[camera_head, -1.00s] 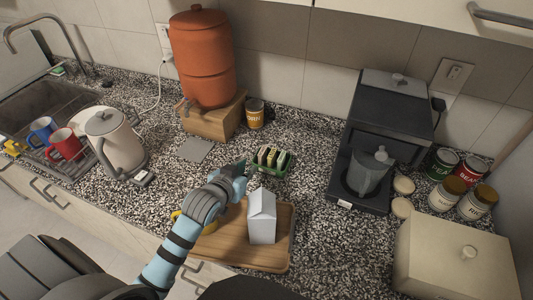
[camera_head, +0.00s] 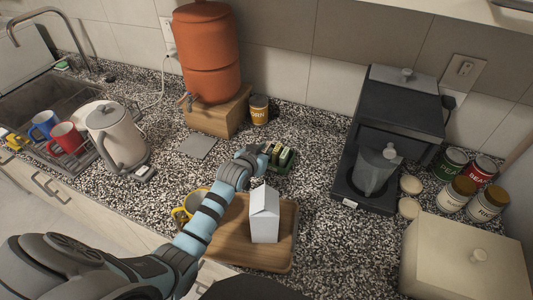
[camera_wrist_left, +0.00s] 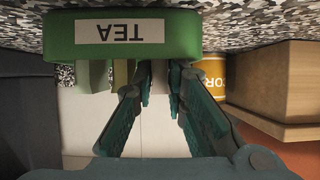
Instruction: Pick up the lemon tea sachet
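The green tea box (camera_head: 284,166) stands on the counter behind the wooden board, with several upright sachets (camera_head: 285,156) in it. In the left wrist view the box (camera_wrist_left: 75,36) shows its TEA label upside down, and a yellow-green sachet (camera_wrist_left: 120,74) hangs beside paler ones. I cannot read which sachet is lemon. My left gripper (camera_head: 267,150) is at the left part of the box. In the wrist view its fingers (camera_wrist_left: 159,75) stand apart, with a pale sachet edge showing between the tips; contact is not clear. My right gripper is not in view.
A white carton (camera_head: 264,216) stands on the wooden board (camera_head: 230,244), close to my left arm. A yellow mug (camera_head: 188,207) is left of that arm. The orange dispenser (camera_head: 209,55) on its wooden block is behind; the coffee machine (camera_head: 395,125) is to the right.

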